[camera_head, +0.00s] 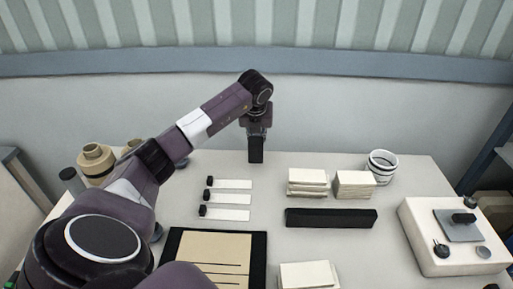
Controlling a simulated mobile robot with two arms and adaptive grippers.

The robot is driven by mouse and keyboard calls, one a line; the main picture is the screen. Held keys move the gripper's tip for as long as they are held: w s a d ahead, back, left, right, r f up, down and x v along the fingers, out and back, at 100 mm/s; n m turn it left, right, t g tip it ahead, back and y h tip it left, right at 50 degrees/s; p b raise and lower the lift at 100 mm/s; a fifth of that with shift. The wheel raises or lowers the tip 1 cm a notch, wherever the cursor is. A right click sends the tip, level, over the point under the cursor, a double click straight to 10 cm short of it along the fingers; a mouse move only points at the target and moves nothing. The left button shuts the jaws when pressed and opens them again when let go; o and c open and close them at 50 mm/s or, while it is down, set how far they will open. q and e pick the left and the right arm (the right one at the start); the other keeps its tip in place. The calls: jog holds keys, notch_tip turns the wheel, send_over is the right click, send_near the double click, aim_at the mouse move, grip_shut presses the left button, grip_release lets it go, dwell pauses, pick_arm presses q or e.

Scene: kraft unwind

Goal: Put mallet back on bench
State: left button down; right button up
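My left gripper (257,150) hangs pointing down over the back middle of the pale bench (270,190). Its dark fingertip end looks like one narrow block, and I cannot tell whether the fingers are shut or hold something. I cannot make out a mallet for sure anywhere in view. My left arm covers part of the bench's left side. My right gripper is not in view.
Black-ended white strips (232,198) lie mid-bench, behind a black-edged board (260,264). Pale stacks (308,177) stand behind a black bar (330,218). A banded cup (382,165) and white box (445,250) are right; brown rolls (96,163) are left.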

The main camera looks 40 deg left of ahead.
pick_arm(q)
notch_tip(320, 180, down, 3)
jog(key=shift+f+p, duration=0.15)
jog(key=shift+p, duration=0.2)
jog(key=shift+f, duration=0.4)
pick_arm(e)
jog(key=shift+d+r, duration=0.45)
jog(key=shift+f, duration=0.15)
pick_arm(q)
jog(key=c, duration=1.9)
grip_release()
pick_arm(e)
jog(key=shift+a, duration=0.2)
